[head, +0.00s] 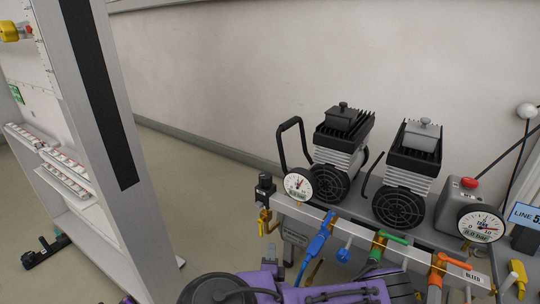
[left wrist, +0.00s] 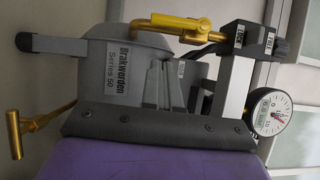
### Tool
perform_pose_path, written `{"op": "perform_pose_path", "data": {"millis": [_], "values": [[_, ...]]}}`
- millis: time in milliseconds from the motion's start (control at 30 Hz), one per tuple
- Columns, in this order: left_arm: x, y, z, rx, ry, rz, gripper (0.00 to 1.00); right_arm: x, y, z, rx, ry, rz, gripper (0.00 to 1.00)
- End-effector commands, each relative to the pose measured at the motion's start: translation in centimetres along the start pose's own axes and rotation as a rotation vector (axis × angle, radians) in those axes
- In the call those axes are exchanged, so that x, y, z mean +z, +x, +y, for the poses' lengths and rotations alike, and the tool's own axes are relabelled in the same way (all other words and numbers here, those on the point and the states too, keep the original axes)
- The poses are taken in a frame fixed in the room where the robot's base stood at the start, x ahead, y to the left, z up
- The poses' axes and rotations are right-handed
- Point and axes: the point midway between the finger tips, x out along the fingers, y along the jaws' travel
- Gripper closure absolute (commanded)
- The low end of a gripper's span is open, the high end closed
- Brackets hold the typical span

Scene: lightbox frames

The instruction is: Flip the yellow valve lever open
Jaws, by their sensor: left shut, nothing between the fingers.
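A yellow valve lever (head: 264,222) hangs at the left end of the grey manifold, below a black regulator (head: 265,189). The fingertips are hard to make out in the head view. My right gripper is not in view.
A pressure gauge (head: 298,185) sits right of the regulator. Blue (head: 318,243), green (head: 392,237) and orange (head: 437,264) valves line the manifold, with another yellow valve (head: 517,274) at right. Two compressors (head: 340,145) stand behind. A grey upright frame (head: 118,130) stands at left.

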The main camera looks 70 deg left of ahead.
Motion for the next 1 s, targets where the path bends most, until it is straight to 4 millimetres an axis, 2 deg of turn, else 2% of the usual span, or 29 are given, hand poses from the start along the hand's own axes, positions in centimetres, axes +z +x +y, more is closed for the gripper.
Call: {"op": "perform_pose_path", "data": {"millis": [33, 200, 400, 567, 1000], "values": [[0.3, -1.3, -0.5, 0.005, 0.007, -0.001, 1.0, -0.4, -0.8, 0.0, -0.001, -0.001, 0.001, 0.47], [0.0, -5.3, -0.5, 0.004, 0.005, 0.003, 1.0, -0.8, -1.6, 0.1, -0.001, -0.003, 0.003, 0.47], [0.0, -8.0, -0.5, 0.001, 0.004, 0.003, 1.0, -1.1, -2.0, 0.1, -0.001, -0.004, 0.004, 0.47], [0.1, -8.6, -0.4, 0.0, 0.004, 0.002, 1.0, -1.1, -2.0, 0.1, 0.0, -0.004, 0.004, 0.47], [0.1, -8.6, -0.4, 0.001, 0.004, 0.001, 1.0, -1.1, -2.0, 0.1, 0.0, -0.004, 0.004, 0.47]]}}
